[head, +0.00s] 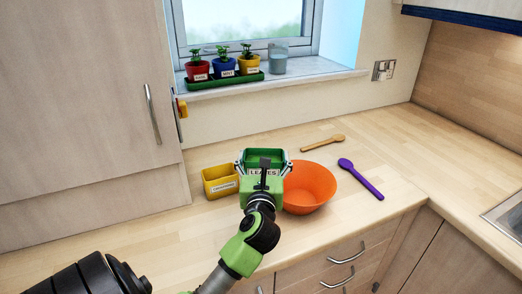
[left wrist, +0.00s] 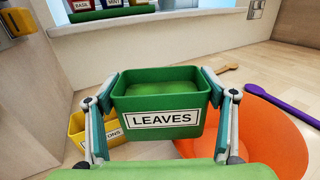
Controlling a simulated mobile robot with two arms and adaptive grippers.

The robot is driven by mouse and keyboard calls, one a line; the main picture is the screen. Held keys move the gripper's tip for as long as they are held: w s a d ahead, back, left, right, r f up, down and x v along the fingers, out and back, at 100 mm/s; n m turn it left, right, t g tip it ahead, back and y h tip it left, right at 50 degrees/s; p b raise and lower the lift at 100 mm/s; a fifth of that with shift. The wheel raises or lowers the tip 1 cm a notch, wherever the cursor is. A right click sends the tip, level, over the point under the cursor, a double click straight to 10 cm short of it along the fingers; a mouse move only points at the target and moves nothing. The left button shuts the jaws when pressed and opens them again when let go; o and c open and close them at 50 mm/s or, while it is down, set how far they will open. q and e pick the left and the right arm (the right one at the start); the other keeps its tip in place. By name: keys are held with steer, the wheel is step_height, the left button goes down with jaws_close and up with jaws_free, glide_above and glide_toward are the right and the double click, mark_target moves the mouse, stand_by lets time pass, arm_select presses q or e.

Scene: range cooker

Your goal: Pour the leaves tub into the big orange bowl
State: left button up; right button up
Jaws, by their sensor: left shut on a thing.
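The green leaves tub (head: 264,157) is held upright in my left gripper (head: 263,163), to the left of the orange bowl in the head view. In the left wrist view the tub (left wrist: 160,108) faces me with its LEAVES label, and green contents show inside. The fingers of my left gripper (left wrist: 162,105) are shut on its two sides. The big orange bowl (head: 312,190) stands on the worktop just right of the tub; it shows at the right of the left wrist view (left wrist: 270,135), partly hidden by my gripper. My right gripper is not in view.
A yellow labelled tub (head: 220,181) stands left of the leaves tub. A wooden spoon (head: 322,142) and a purple spoon (head: 360,179) lie behind and right of the bowl. Potted herbs in a green tray (head: 225,80) and a glass (head: 278,58) stand on the windowsill.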

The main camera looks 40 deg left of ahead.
mark_target(281, 152)
arm_select(q)
steer(key=shift+w+d+f, duration=0.1)
steer(key=shift+w, duration=0.75)
steer(key=shift+w+d+r+m+p, duration=0.15)
steer(key=shift+d+r+m+p, duration=0.1)
steer(key=shift+d+m+p, duration=0.2)
steer(key=shift+w+d+r+m+p, duration=0.25)
steer(key=shift+d+r+m+p, duration=0.15)
steer(key=shift+m, duration=0.25)
steer(key=shift+w+d+r+m+p, duration=0.2)
steer(key=shift+w+d+m+p, duration=0.35)
steer(key=shift+m, duration=0.35)
steer(key=shift+w+d+r+m+p, duration=0.1)
steer(key=shift+w+d+m+p, duration=0.2)
steer(key=shift+m, duration=0.3)
steer(key=shift+s, duration=0.1)
steer(key=m+p, duration=0.2)
steer(key=p, duration=0.1)
steer(key=shift+d, duration=0.15)
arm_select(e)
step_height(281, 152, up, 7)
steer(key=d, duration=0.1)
